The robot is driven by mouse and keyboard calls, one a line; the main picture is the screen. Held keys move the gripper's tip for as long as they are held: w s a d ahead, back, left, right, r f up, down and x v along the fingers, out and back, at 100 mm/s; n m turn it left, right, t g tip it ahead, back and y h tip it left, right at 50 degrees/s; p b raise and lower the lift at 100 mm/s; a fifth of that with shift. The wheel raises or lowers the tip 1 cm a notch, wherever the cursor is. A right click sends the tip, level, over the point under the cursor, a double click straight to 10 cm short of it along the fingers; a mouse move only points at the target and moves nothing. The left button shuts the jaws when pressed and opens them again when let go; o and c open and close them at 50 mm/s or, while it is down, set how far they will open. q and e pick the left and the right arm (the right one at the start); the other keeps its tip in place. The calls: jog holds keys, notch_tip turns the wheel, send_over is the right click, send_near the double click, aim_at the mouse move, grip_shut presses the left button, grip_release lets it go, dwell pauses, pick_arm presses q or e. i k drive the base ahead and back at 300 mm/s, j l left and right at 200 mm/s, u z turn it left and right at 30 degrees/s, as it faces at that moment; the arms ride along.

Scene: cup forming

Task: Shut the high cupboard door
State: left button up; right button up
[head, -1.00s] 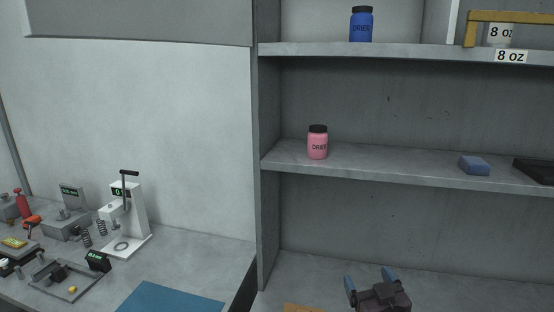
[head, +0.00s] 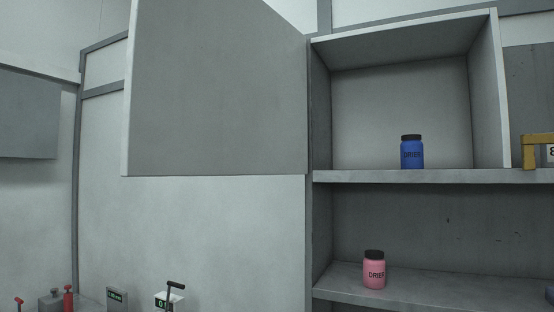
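The high cupboard door (head: 215,95) is a flat grey panel with a pale left edge. It stands wide open, swung out to the left of the cupboard, hinged along the cupboard's left side. The high cupboard (head: 494,95) is an open box at the upper right. A blue jar with a black lid (head: 412,154), labelled DRIER, stands upright inside it on the cupboard floor. Neither of my grippers shows in the head view now.
A pink jar (head: 374,272) stands on the shelf below the cupboard. A yellow bracket (head: 540,139) is right of the cupboard. A white press (head: 170,299) and red items show at the lower left. The space before the cupboard looks clear.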

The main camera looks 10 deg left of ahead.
aim_at(212, 88)
jog(key=i+j+z, duration=0.25)
jog(key=j, duration=0.2)
jog(key=j+z, duration=0.25)
jog(key=j, duration=0.25)
jog(key=i+j+z, duration=0.2)
jog(key=j, duration=0.3)
jog(key=j+z, duration=0.25)
jog(key=j, duration=0.25)
jog(key=k+j+z, duration=0.35)
jog(key=j+z, duration=0.2)
jog(key=j, duration=0.15)
